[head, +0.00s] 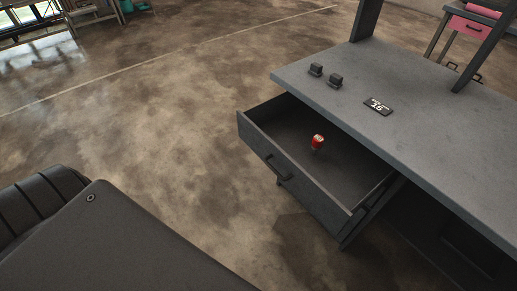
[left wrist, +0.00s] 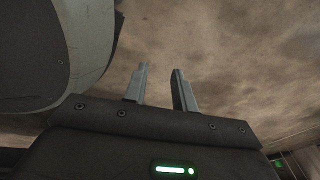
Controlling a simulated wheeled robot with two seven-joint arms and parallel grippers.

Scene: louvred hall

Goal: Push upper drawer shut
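The upper drawer (head: 311,195) is pulled well out from under the grey desk top (head: 420,120). It has a dark bar handle (head: 277,167) on its front. A small red and white item (head: 318,142) is inside the drawer. Another drawer front shows partly beneath it, in shadow. My left gripper (left wrist: 160,78) shows in the left wrist view, its two fingers apart with nothing between them, over bare floor. Neither gripper shows in the head view, so their distance from the drawer cannot be seen.
Two small dark blocks (head: 326,75) and a black label plate marked 15 (head: 377,106) are on the desk top. Dark uprights rise from the desk. A pink-drawered unit (head: 468,28) stands at the back right. Open brown floor (head: 150,130) lies left of the drawer.

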